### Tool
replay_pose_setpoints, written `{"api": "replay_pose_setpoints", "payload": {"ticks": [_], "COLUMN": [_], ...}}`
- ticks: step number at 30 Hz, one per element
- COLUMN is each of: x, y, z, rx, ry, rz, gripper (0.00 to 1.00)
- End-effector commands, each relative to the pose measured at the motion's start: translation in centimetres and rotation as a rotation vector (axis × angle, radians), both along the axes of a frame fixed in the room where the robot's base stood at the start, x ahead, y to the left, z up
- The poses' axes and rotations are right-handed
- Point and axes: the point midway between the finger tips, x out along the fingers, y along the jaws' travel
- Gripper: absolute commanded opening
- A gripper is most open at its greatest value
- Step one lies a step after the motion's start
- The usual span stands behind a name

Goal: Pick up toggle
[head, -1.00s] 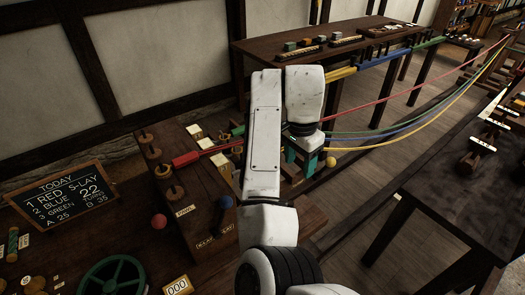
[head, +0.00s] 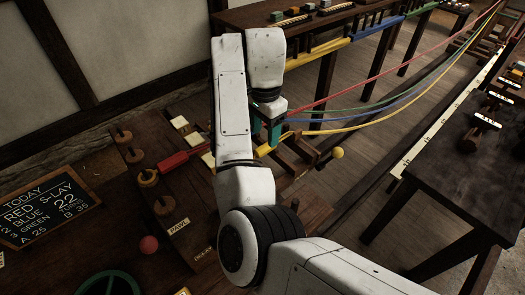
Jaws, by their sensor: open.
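My gripper (head: 268,134) hangs over the frame with coloured ropes, with its teal fingers partly in view beneath the white arm. It is open, and I see nothing held in it. I cannot pick out the toggle with certainty. Dark wooden pieces with white labels (head: 483,123) lie on the dark table at the right, well away from my gripper. My arm hides part of the board and the ropes behind it.
Red, green, blue and yellow ropes (head: 385,118) stretch to the back right. A wooden board with pegs (head: 150,178), a red ball (head: 149,244) and a chalkboard (head: 45,212) are at the left. A dark table (head: 455,165) stands at the right, with floor between.

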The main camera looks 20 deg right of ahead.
Motion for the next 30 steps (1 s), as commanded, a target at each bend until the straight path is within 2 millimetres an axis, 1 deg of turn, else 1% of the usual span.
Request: {"api": "replay_pose_setpoints", "payload": {"ticks": [4, 12, 16, 22, 23, 30], "x": [0.0, 0.2, 0.2, 0.2, 0.2, 0.2], "y": [0.0, 0.2, 0.2, 0.2, 0.2, 0.2], "z": [-0.9, -4.6, -5.3, -5.4, -5.4, -5.4], "rx": [0.000, 0.001, 0.000, 0.000, 0.000, 0.000], "ry": [0.001, 0.001, 0.000, -0.001, -0.001, -0.001], "rz": [0.001, 0.001, 0.001, 0.001, 0.001, 0.000], "gripper": [0.57, 0.57, 0.57, 0.57, 0.55, 0.32]}}
